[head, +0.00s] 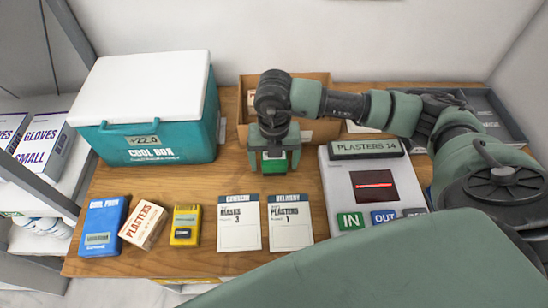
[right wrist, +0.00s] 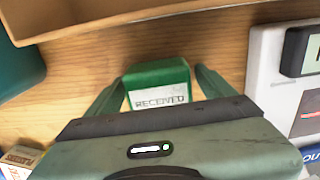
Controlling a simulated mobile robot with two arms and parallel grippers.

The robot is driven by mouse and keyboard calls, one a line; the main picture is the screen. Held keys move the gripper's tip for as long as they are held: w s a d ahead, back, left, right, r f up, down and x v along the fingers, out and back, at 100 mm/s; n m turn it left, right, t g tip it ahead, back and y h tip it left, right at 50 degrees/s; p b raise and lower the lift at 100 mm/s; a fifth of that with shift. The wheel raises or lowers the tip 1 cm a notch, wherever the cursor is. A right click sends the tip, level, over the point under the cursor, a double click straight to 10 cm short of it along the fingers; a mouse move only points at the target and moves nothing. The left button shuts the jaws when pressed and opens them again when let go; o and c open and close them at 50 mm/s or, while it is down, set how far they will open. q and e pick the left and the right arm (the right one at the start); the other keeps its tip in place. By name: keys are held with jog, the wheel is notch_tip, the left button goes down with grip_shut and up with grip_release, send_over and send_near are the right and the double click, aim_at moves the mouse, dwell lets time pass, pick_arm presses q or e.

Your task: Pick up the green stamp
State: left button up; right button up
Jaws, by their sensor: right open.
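The green stamp (right wrist: 158,76) is a small green block with a white "RECEIVED" label. In the right wrist view it stands on the wooden desk between the two fingers of my right gripper (right wrist: 160,92). The fingers are open, one on each side, with a narrow gap at least on the left; I cannot tell whether the right finger touches it. In the head view the right gripper (head: 274,160) is over the stamp at the desk's middle, and only the lower part of the green stamp (head: 275,165) shows. My left gripper is not in view.
A cardboard box (head: 318,130) stands just behind the gripper. The teal cool box (head: 150,115) is to the left, the grey-white panel (head: 336,190) with IN and OUT buttons to the right. Two delivery cards (head: 240,235) lie in front. A yellow device (head: 186,225) is front left.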

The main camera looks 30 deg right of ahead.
jog(key=c, duration=1.5)
jog(key=shift+r, duration=0.15)
jog(key=shift+c, duration=0.2)
notch_tip(320, 180, up, 20)
jog(key=b, duration=0.2)
jog(key=o, duration=0.7)
jog(key=shift+c, duration=0.2)
jog(key=c, duration=0.4)
jog(key=shift+o, duration=1.2)
jog(key=shift+c, duration=0.5)
